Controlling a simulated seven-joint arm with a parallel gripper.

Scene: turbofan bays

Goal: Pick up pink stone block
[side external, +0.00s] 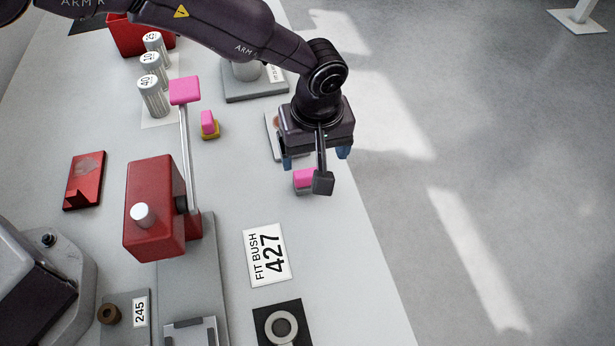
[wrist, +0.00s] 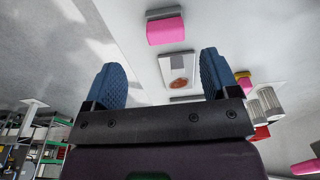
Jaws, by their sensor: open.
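A pink block (side external: 304,178) with a grey base sits on the light bench near its right edge. It also shows in the wrist view (wrist: 166,31), beyond the fingertips and between their lines. My gripper (side external: 315,157) is open and empty above the bench, close to this block. Its two blue fingers stand wide apart in the wrist view (wrist: 160,75). A dark part of my wrist covers some of the block's right side in the side view. A second pink block (side external: 207,119) stands on a yellow base farther back on the left.
A red box (side external: 154,210) has a lever with a pink handle (side external: 185,90). A white card reading FIT BUSH 427 (side external: 267,254) lies in front of the near block. Several silver cylinders (side external: 153,95) stand at the back left. A plate with a reddish-brown patch (wrist: 179,82) lies behind the block.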

